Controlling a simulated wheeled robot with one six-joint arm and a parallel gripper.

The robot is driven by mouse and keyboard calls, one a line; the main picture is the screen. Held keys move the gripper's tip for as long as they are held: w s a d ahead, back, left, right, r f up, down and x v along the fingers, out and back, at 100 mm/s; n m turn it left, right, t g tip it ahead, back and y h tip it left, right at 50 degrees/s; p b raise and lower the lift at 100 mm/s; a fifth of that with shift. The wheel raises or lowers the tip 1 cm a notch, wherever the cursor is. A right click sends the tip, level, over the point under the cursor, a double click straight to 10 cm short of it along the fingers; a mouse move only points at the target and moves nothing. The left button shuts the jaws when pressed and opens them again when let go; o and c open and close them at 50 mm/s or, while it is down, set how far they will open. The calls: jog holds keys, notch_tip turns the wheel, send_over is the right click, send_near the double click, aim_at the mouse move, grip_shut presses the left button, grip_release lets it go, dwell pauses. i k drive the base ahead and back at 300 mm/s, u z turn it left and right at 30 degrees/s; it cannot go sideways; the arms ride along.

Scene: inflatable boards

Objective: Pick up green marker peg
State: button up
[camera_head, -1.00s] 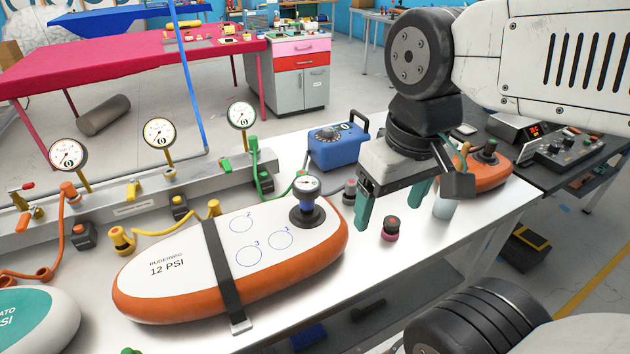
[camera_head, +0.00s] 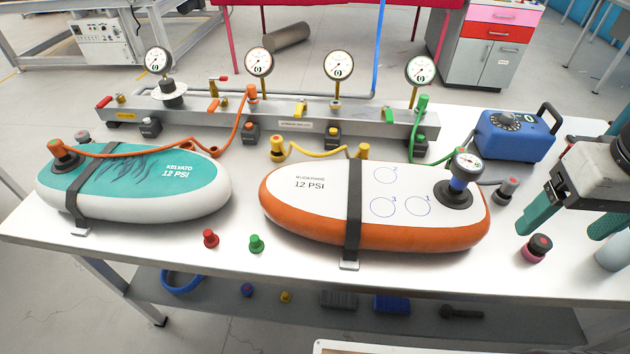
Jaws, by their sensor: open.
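The green marker peg (camera_head: 256,244) stands upright on the white table (camera_head: 330,277), in front of the gap between the two inflatable boards. A red peg (camera_head: 210,239) stands just left of it. My gripper (camera_head: 572,224) is at the right edge of the view, partly cut off, with its green fingers apart and pointing down. It is far to the right of the green peg and holds nothing that I can see.
A teal and white board (camera_head: 120,205) lies strapped at left, an orange and white board (camera_head: 330,195) at centre. A pink and black peg (camera_head: 536,249) stands near my gripper. A gauge manifold (camera_head: 290,110) and blue pump (camera_head: 515,135) stand behind. The front strip is mostly clear.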

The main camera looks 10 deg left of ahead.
aim_at(256, 245)
jog(key=u, duration=0.9)
jog(key=k, duration=0.5)
jog(key=z, duration=0.25)
